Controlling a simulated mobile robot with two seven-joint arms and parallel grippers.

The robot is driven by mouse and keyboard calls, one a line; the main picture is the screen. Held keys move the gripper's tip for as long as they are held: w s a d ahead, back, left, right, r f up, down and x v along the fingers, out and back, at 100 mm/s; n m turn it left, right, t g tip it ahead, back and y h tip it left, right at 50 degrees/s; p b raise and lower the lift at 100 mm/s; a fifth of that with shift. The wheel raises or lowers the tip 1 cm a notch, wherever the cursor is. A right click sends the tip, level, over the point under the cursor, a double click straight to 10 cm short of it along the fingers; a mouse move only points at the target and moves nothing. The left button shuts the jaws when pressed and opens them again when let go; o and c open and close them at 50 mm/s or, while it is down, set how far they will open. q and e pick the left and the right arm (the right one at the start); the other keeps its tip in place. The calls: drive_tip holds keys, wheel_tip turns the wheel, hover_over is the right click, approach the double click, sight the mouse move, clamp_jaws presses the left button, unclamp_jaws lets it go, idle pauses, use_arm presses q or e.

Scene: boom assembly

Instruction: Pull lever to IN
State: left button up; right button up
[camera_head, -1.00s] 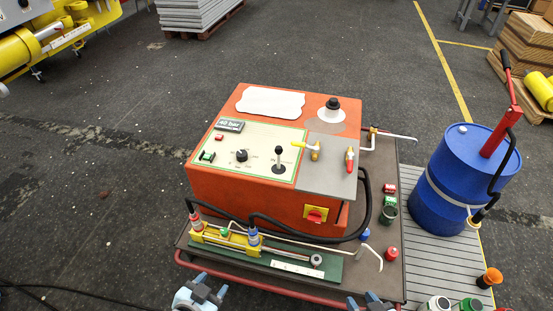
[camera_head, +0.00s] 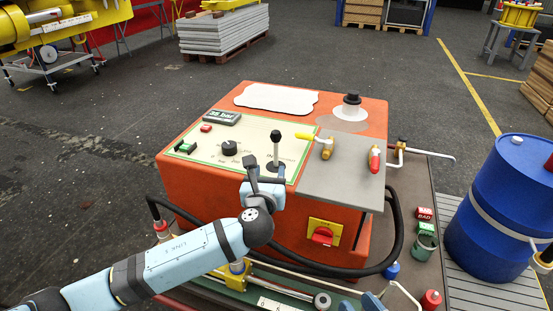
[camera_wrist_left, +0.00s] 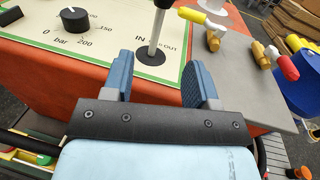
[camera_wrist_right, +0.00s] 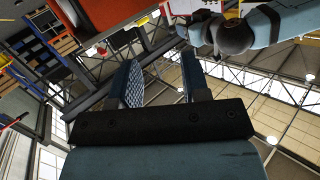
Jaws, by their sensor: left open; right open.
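The lever (camera_head: 276,147) has a black knob and a pale shaft and stands on the cream panel (camera_head: 225,160) of the orange box. In the left wrist view its shaft (camera_wrist_left: 158,30) rises between IN and OUT labels, beyond and between my finger pads. My left gripper (camera_head: 262,167) is open at the panel's front edge, close to the lever's base, with nothing held. It also shows in the left wrist view (camera_wrist_left: 156,82). My right gripper (camera_wrist_right: 158,85) is open and empty in the right wrist view; only its tips (camera_head: 362,303) show at the head view's bottom edge.
Right of the lever are a yellow-handled valve (camera_head: 326,148) and a red-handled valve (camera_head: 374,160) on a grey plate. A round knob (camera_head: 230,148) is left of it. A red switch (camera_head: 322,236) is on the front face. A blue drum (camera_head: 500,210) stands at right.

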sight(276, 146)
use_arm(q)
drive_tip(key=w+b, duration=0.1)
drive_tip(key=w, duration=0.3)
drive_tip(key=w+d+b, duration=0.1)
drive_tip(key=w, duration=0.3)
drive_tip(key=w+b, duration=0.1)
drive_tip(key=w, duration=0.4)
drive_tip(key=shift+w+d+b, duration=0.1)
drive_tip(key=shift+d+b, duration=0.2)
drive_tip(key=shift+b, duration=0.1)
drive_tip(key=shift+w+r, duration=0.15)
drive_tip(key=shift+w, duration=0.25)
use_arm(e)
wheel_tip(276, 146, up, 7)
drive_tip(key=a+t+y, duration=0.2)
drive_tip(key=t+y, duration=0.1)
drive_tip(key=shift+a, duration=0.25)
